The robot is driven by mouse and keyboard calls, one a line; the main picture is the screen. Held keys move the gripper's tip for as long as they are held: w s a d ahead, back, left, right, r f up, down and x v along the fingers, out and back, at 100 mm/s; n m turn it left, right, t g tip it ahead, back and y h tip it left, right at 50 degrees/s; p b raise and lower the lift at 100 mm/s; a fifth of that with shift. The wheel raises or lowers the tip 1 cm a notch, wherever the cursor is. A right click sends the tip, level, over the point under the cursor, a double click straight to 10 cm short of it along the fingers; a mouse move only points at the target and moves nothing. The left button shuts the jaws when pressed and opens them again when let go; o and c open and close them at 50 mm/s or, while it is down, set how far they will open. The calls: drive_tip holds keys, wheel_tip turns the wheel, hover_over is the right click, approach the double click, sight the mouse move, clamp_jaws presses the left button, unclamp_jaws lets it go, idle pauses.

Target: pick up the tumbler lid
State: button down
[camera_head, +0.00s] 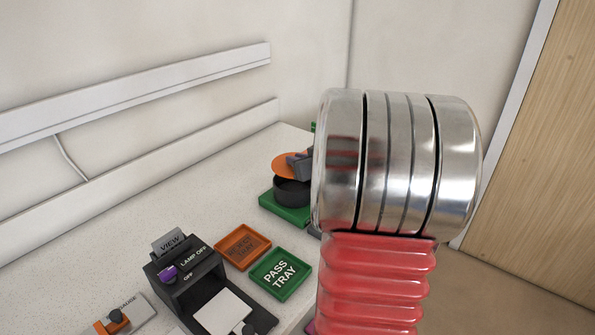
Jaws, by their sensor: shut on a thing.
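The tumbler lid looks to be the orange disc (284,167) near the far end of the bench, just above a round black cup (291,193). My gripper (299,163) is a small dark grey shape at the disc's right side, shut on the disc. Much of my gripper is hidden behind my large metal and red arm link. I cannot tell whether the disc touches the cup's rim or is held clear of it.
The cup stands on a green base (284,210). Nearer are an orange tray (243,246), a green pass tray (280,273), a dark lamp viewer (187,271) and a gauge (119,316). The bench's left side is bare. A wooden door (540,170) is at right.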

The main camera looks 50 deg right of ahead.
drive_tip(key=shift+r, duration=2.5)
